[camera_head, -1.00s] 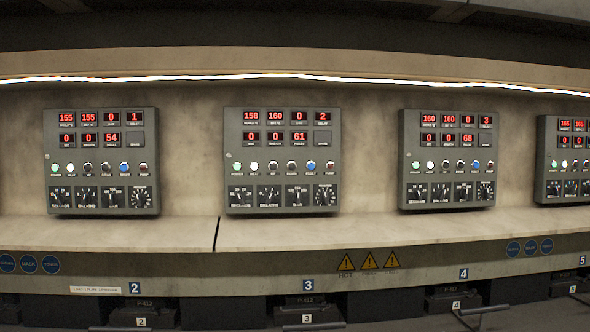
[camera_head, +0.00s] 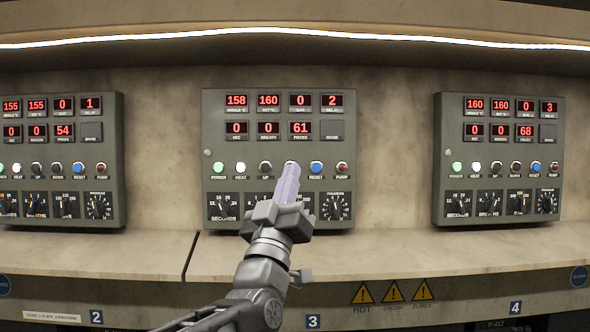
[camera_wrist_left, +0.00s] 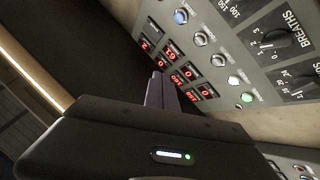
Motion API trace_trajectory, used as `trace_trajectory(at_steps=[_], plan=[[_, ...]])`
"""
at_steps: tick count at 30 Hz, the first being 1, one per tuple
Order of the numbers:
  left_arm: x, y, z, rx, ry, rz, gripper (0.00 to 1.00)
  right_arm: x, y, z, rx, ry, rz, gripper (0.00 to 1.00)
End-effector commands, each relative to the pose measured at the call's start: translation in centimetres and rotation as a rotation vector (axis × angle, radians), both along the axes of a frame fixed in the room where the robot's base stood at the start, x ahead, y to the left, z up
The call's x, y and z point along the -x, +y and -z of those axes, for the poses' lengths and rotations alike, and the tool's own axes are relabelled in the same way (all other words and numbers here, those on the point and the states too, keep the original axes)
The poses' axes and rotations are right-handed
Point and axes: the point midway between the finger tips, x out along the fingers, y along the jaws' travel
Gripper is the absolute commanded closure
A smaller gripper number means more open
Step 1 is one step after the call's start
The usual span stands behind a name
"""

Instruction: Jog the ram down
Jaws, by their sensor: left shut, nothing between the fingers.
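The middle control panel (camera_head: 274,150) is grey, with red displays, a row of buttons and several dials. My left gripper (camera_head: 290,170) is shut and empty, pointing up and forward at this panel. In the left wrist view the fingers (camera_wrist_left: 160,78) show against the displays, and the dark fourth button (camera_wrist_left: 201,39) is in sight. I cannot tell whether the fingertips touch the panel. My right gripper is not in view.
A similar panel stands at the left (camera_head: 60,150) and another at the right (camera_head: 500,150). A bare beige ledge (camera_head: 400,250) runs below them, with yellow warning signs (camera_head: 392,292) and number plate 3 (camera_head: 313,321) on its front. The space before the right panel is clear.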

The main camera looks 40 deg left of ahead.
Motion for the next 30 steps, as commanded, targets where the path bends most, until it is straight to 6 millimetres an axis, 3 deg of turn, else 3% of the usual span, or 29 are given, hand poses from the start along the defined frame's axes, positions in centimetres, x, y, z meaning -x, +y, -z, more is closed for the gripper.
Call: trace_trajectory(at_steps=[14, 27, 30], plan=[[-0.9, 0.5, 0.0, 0.002, 0.005, 0.001, 1.00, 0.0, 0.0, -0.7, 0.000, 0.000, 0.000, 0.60], [-5.1, 3.7, -0.2, 0.000, 0.008, 0.000, 1.00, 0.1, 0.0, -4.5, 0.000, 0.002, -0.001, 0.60], [-5.9, 4.4, 0.2, 0.001, 0.005, 0.000, 1.00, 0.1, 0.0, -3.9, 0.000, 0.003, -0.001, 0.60]])
